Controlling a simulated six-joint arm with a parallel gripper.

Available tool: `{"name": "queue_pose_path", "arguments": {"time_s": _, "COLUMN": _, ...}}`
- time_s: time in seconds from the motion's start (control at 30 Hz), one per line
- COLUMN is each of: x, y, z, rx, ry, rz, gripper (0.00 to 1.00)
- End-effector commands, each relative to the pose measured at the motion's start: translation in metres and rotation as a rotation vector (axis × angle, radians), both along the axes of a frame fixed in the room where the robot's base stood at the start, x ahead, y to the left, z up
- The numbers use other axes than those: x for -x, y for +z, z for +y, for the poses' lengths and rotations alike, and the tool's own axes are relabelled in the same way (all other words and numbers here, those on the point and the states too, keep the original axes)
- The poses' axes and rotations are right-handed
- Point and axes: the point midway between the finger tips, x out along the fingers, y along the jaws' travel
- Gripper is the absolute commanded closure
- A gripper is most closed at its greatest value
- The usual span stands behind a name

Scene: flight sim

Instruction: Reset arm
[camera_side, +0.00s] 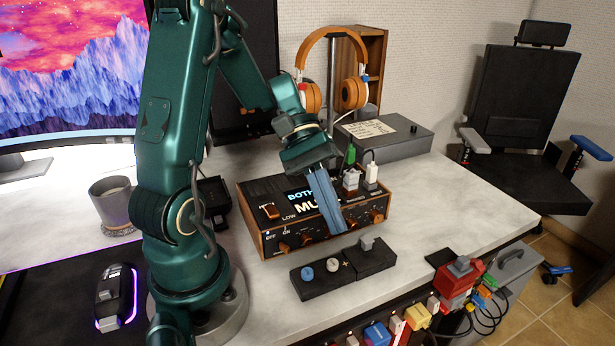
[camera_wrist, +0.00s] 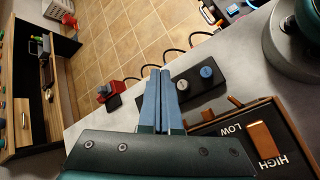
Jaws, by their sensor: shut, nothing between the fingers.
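My teal arm stands on the desk, and my gripper (camera_side: 338,226) points down in the side view, in front of the wooden-cased control box (camera_side: 283,233). In that view the blue fingers cover part of the box's front and screen. The fingers are shut together with nothing between them. The wrist view also shows my gripper (camera_wrist: 160,75) shut, pointing toward the black button box (camera_wrist: 197,82). The black button box (camera_side: 318,285) lies on the desk in front of the control box, below the fingertips and apart from them in the side view.
Orange headphones (camera_side: 353,93) hang on a stand behind the control box. A grey box (camera_side: 400,140) sits at the back right. A cup (camera_side: 113,205) and a mouse (camera_side: 117,297) are at left. A red device (camera_side: 456,283) with cables is near the front edge. Right desktop is clear.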

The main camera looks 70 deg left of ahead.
Motion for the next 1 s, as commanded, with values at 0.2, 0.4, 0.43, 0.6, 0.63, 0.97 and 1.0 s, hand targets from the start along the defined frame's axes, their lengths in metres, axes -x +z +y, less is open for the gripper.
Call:
{"name": "queue_pose_path", "arguments": {"time_s": 0.2, "x": 0.0, "y": 0.0, "z": 0.0, "rx": 0.0, "ry": 0.0, "rz": 0.0, "gripper": 1.0}}
{"name": "queue_pose_path", "arguments": {"time_s": 0.4, "x": 0.0, "y": 0.0, "z": 0.0, "rx": 0.0, "ry": -0.002, "rz": 0.0, "gripper": 1.0}}
{"name": "queue_pose_path", "arguments": {"time_s": 0.43, "x": 0.0, "y": 0.0, "z": -0.001, "rx": 0.0, "ry": -0.004, "rz": 0.0, "gripper": 1.0}}
{"name": "queue_pose_path", "arguments": {"time_s": 0.6, "x": -0.001, "y": 0.014, "z": -0.018, "rx": -0.058, "ry": -0.1, "rz": -0.067, "gripper": 1.0}}
{"name": "queue_pose_path", "arguments": {"time_s": 0.63, "x": 0.001, "y": 0.018, "z": -0.023, "rx": -0.081, "ry": -0.133, "rz": -0.088, "gripper": 1.0}}
{"name": "queue_pose_path", "arguments": {"time_s": 0.97, "x": 0.046, "y": 0.045, "z": -0.059, "rx": -0.479, "ry": -0.52, "rz": -0.369, "gripper": 1.0}}
{"name": "queue_pose_path", "arguments": {"time_s": 1.0, "x": 0.051, "y": 0.046, "z": -0.06, "rx": -0.531, "ry": -0.556, "rz": -0.409, "gripper": 1.0}}
